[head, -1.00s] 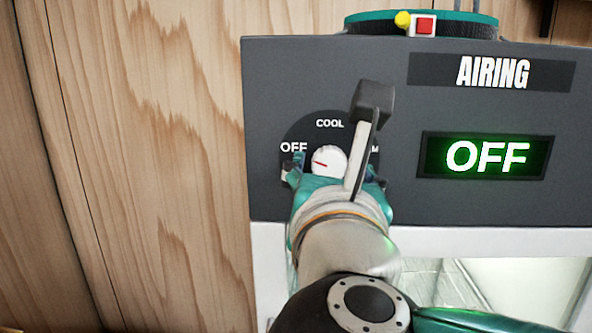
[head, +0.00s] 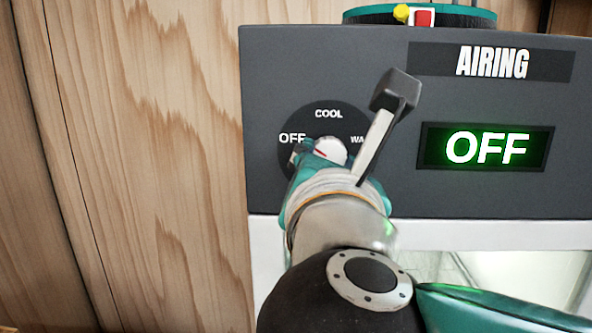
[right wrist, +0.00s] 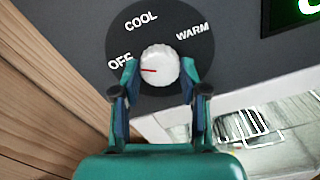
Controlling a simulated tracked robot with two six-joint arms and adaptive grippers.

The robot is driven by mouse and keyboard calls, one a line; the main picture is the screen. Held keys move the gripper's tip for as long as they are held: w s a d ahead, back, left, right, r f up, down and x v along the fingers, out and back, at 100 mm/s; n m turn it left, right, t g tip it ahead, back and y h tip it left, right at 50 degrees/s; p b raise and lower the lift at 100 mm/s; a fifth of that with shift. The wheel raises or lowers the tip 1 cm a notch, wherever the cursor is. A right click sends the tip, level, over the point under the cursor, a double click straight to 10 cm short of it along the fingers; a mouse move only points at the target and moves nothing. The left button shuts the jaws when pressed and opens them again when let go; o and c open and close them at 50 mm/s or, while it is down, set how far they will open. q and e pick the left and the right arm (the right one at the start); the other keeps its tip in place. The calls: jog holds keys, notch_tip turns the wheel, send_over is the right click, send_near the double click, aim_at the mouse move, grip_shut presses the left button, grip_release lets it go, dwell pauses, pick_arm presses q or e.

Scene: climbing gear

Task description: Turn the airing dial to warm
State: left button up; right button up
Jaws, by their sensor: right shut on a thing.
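The airing dial's white knob (head: 331,149) sits on a dark round plate (head: 329,118) marked OFF, COOL and WARM. It also shows in the right wrist view (right wrist: 160,66), where its red mark points left toward OFF. My right gripper (right wrist: 159,70) is shut on the knob, one finger on each side. In the head view my right gripper (head: 322,155) partly hides the knob's lower part and the plate's lower edge. The green display (head: 486,147) reads OFF. My left gripper is not in view.
The dark panel (head: 400,200) carries an AIRING label (head: 491,62). A teal round item with a red button and a yellow knob (head: 420,16) stands on top. A wooden wall (head: 130,150) is at the left. A bright opening (head: 520,275) lies below the panel.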

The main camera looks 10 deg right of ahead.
jog(key=shift+f+m+b, duration=0.15)
jog(key=shift+m+b, duration=6.4)
jog(key=shift+m, duration=6.25)
jog(key=o, duration=1.1)
jog(key=shift+o, duration=0.2)
jog(key=shift+r, duration=0.2)
